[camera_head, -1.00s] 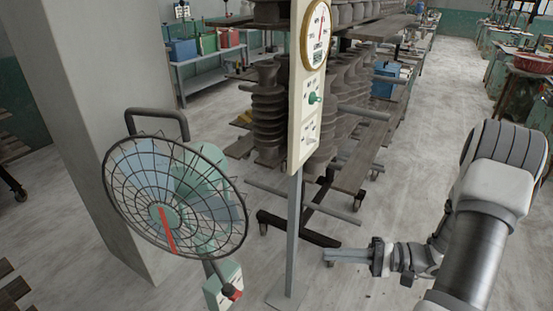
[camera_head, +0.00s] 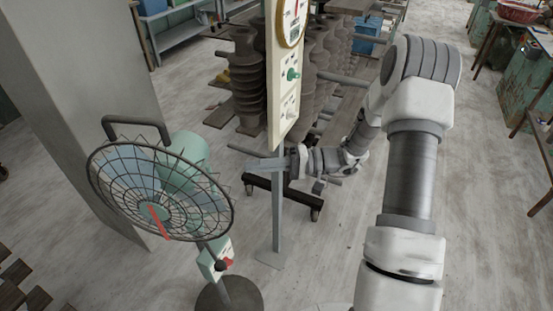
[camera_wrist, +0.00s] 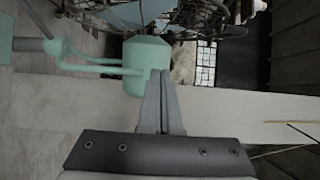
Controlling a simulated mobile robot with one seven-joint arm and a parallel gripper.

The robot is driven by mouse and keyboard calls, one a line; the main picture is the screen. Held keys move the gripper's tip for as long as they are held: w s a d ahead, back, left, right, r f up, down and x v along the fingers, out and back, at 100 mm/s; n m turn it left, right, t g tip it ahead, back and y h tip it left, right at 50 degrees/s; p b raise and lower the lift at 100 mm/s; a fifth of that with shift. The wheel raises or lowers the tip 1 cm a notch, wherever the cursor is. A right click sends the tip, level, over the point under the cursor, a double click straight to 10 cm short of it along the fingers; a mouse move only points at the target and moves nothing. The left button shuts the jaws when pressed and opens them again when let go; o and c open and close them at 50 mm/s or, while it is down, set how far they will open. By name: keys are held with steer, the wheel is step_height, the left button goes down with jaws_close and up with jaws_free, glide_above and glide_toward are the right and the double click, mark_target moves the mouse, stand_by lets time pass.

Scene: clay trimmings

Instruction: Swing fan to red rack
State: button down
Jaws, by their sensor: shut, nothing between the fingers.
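The fan (camera_head: 160,190) stands at the left in the head view. It has a round wire cage, a red strip by its hub, a mint-green motor housing, and a dark U-shaped handle (camera_head: 137,122) behind the cage. My gripper (camera_head: 252,164) is shut and empty, to the right of the fan head, apart from it, close by the post of the dial panel. In the wrist view my gripper's closed fingers (camera_wrist: 158,76) point towards the mint-green motor housing (camera_wrist: 147,55); contact cannot be told. I cannot make out a red rack.
A dial panel (camera_head: 284,75) on a thin post (camera_head: 278,205) stands right of the fan. Behind it is a wheeled rack of dark ribbed insulators (camera_head: 248,80). A grey pillar (camera_head: 80,70) is at left. A red basket (camera_head: 520,12) sits at far right.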

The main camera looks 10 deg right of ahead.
steer(key=shift+s+a+p, duration=0.8)
steer(key=shift+s+a, duration=0.8)
steer(key=shift+s, duration=0.2)
